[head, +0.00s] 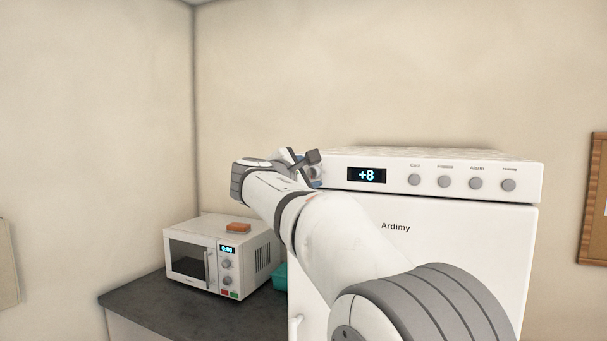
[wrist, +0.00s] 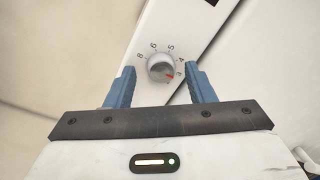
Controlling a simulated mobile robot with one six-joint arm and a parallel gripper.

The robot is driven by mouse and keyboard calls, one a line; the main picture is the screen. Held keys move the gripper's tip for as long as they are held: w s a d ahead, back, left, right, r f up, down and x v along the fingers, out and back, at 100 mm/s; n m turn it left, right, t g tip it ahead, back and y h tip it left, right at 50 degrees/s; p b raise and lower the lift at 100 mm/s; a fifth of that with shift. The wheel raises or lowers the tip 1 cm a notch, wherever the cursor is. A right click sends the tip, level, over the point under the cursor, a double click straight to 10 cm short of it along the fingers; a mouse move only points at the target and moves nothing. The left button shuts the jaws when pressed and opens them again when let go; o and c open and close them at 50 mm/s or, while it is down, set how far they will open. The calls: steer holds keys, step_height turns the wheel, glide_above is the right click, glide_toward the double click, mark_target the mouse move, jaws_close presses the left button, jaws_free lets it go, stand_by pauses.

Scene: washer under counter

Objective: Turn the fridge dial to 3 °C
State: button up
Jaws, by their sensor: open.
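The fridge (head: 450,235) is white, with a display (head: 366,175) reading +8 on its top panel. In the wrist view the round grey dial (wrist: 159,67) sits on the white panel, ringed by the numbers 8, 6, 5, 4 and 3. A red mark on the dial points to the lower right, close to the 3. My gripper (wrist: 160,73) is open, with one blue finger on each side of the dial and a gap to it on both sides. In the head view my gripper (head: 303,162) is at the panel's left end and largely hides the dial.
Several grey knobs (head: 444,181) sit in a row right of the display. A white microwave (head: 190,263) with an orange-brown block (head: 238,227) on top stands on the dark counter (head: 150,305) at left. A teal object (head: 280,277) is beside the fridge.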

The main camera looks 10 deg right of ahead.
steer(key=shift+a, duration=0.1)
steer(key=b+v, duration=0.2)
steer(key=v, duration=0.5)
steer(key=shift+s+a, duration=0.2)
steer(key=shift+s, duration=0.15)
